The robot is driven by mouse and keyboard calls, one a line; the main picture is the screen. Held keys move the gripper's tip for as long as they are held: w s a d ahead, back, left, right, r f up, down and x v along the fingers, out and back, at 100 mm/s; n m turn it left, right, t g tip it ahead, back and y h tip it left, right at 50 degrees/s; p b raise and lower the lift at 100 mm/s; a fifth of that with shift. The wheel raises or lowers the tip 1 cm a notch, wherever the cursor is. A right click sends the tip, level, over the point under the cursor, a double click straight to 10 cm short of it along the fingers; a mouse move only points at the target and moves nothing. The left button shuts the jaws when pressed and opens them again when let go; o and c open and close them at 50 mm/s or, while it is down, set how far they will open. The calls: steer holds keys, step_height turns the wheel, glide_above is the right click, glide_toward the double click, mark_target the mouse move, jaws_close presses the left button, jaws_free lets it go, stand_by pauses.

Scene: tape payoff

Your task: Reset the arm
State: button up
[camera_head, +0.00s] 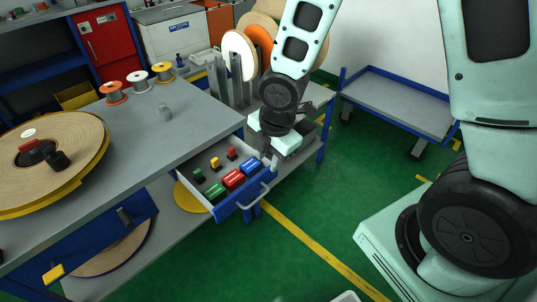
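My arm reaches in from the right of the head camera view, and its end hangs beside the far right corner of an open drawer (237,202). My gripper (286,146) is small and partly hidden by the wrist. Its fingers cannot be made out, so I cannot tell whether it is open or shut. In the drawer lie a green block (215,193), a red block (233,179) and a blue block (250,166), with smaller green, yellow and red pieces behind them.
The drawer sticks out of the grey workbench (160,135). A large tape roll (80,140) lies on the bench at left, with several small spools behind. Upright rolls (240,55) stand near my arm. A blue-framed cart (400,100) is at the back right. Green floor (330,195) is open between.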

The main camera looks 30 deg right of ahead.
steer(key=s+a+r+m+g+p, duration=0.1)
steer(key=s+a+r+m, duration=0.3)
steer(key=s+r+m, duration=0.3)
steer(key=s+a+r+m+g+p, duration=0.1)
steer(key=s+a+r+m, duration=0.3)
steer(key=s+r+m, duration=0.2)
steer(key=s+r, duration=0.2)
steer(key=s, duration=0.2)
steer(key=shift+m+p, duration=0.4)
